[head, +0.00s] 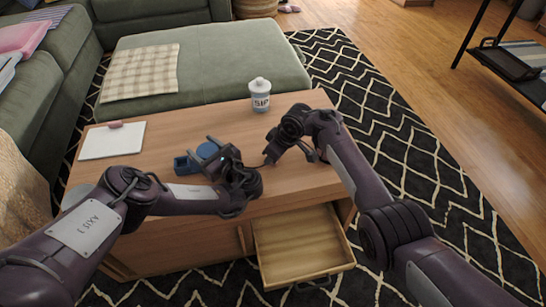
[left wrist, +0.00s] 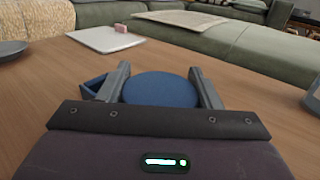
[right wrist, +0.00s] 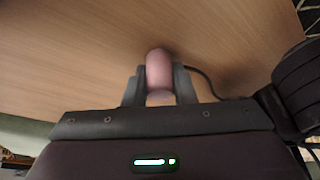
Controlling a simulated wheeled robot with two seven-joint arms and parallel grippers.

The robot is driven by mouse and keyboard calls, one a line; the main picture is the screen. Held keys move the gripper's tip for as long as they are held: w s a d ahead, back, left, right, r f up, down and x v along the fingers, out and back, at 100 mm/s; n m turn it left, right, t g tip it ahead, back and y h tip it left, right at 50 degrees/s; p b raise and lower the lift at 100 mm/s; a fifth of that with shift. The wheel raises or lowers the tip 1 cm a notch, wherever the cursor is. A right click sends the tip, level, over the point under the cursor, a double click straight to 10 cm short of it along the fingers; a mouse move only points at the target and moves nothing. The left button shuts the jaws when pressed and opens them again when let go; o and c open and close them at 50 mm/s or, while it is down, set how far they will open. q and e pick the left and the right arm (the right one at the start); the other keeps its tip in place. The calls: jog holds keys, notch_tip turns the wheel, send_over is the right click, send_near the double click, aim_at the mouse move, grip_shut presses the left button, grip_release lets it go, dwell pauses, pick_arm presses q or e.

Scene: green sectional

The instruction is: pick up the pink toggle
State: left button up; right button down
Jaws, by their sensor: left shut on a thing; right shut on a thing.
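The pink toggle (right wrist: 159,68) is a small rounded pink piece in the right wrist view, between the two fingers of my right gripper (right wrist: 159,84). That gripper is shut on it, over the wooden table (head: 240,125). In the head view my right gripper (head: 268,158) is near the table's front edge, and the toggle is hidden there. My left gripper (head: 203,152) is shut on a round blue disc-like thing (left wrist: 161,90), which also shows in the head view (head: 207,149). I cannot tell how far it is above the table.
A small blue box (head: 184,164) is beside my left gripper. A white board (head: 112,143) with a pink block (head: 115,124) lies at the left. A white and blue jar (head: 260,97) stands at the back. An open, empty drawer (head: 300,245) juts out in front.

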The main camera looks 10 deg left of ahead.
notch_tip(320, 180, up, 10)
jog(key=shift+r, duration=0.1)
dwell(0.5)
jog(key=shift+f, duration=0.2)
dwell(0.8)
jog(key=shift+f, duration=2.3)
jog(key=shift+d, duration=0.1)
jog(key=shift+w+d, duration=0.2)
jog(key=shift+d, duration=0.95)
jog(key=shift+w+d, duration=0.1)
jog(key=shift+d, duration=0.75)
jog(key=shift+w+d, duration=0.1)
jog(key=shift+d, duration=0.25)
